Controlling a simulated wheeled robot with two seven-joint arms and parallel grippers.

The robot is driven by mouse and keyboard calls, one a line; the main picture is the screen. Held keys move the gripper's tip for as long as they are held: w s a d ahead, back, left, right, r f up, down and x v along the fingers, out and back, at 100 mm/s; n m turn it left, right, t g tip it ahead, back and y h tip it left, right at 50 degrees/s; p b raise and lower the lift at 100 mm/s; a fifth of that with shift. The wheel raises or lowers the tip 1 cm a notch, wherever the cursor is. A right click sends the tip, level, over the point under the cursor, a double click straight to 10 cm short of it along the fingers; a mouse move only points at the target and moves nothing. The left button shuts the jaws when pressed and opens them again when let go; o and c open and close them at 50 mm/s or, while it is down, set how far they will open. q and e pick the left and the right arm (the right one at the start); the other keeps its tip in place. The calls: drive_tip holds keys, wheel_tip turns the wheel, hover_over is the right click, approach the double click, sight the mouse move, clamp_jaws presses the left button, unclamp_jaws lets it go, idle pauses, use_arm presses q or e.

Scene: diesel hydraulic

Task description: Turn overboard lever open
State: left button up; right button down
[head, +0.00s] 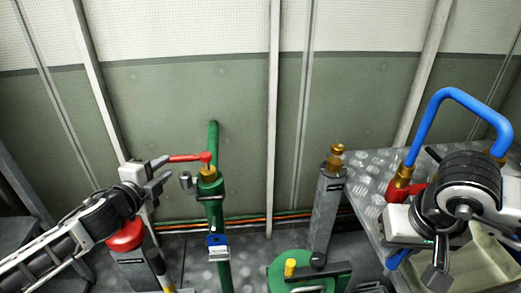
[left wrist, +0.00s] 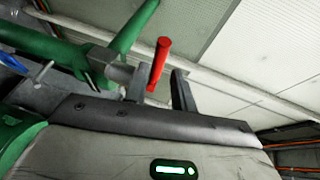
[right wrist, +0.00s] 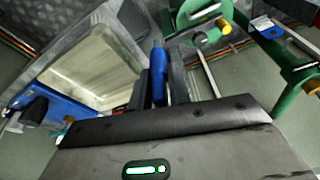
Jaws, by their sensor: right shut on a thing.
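A red lever (head: 188,158) sits on top of a brass valve (head: 207,173) on a green upright pipe (head: 213,215) and points left. My left gripper (head: 160,172) is at the lever's free end. In the left wrist view the red lever end (left wrist: 158,65) stands between the two open fingers (left wrist: 160,88), nearer one finger. My right gripper (right wrist: 160,85) is shut on a blue handle (right wrist: 158,70) by the metal bench. In the head view my right gripper (head: 435,272) hides most of what it holds. I cannot tell which lever is the overboard one.
A blue bent pipe (head: 455,95) with brass fittings rises from the metal bench (head: 372,175) at right. A basin (head: 485,260) is set in the bench. A grey post with a brass top (head: 336,155) and a green round flange (head: 285,275) stand mid-floor. A red cap (head: 125,236) is below my left arm.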

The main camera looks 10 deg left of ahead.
sight(174, 161)
use_arm(q)
drive_tip(key=x, duration=0.8)
drive_tip(key=shift+w+f, duration=0.1)
drive_tip(key=shift+d, duration=0.1)
clamp_jaws()
